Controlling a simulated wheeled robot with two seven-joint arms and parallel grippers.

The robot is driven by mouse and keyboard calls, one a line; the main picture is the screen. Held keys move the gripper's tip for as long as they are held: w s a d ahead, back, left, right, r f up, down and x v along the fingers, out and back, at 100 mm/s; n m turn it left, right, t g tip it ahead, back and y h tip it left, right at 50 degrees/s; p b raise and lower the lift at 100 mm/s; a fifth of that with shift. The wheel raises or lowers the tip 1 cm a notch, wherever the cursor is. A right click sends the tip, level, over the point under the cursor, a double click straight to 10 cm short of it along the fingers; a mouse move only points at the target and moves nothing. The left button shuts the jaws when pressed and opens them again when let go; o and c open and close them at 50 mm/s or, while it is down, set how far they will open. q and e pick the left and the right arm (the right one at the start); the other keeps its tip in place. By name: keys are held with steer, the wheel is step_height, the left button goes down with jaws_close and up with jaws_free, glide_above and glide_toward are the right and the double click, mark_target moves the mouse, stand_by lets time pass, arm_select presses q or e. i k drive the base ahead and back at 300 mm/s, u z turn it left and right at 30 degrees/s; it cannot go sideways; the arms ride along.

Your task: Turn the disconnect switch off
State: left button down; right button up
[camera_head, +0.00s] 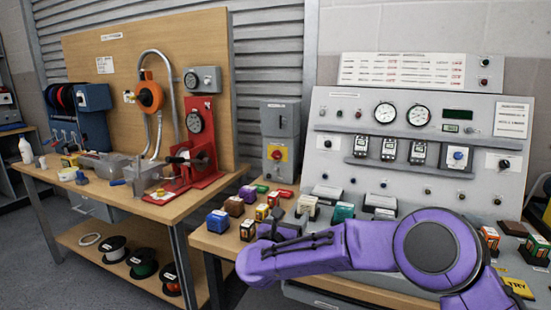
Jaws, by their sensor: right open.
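The disconnect switch (277,154) is a red rotary knob on a yellow plate, low on the front of a grey wall box (280,120) between the wooden board and the control panel. Which way its handle points is too small to tell. My purple right arm comes in from the right, across the front of the control panel. My right gripper (278,228) is dark, small and partly hidden by the arm. It is open, below the switch in the picture and apart from it, over the small blocks on the bench. My left gripper is not in view.
Several small coloured blocks (233,206) crowd the bench (220,240) below the switch. The grey control panel (340,130) with dials stands right. A red press (203,140) and a vise stand on the left workbench (125,205). The air directly before the switch looks clear.

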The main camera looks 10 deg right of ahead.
mark_target(277, 154)
steer(key=i, duration=1.4)
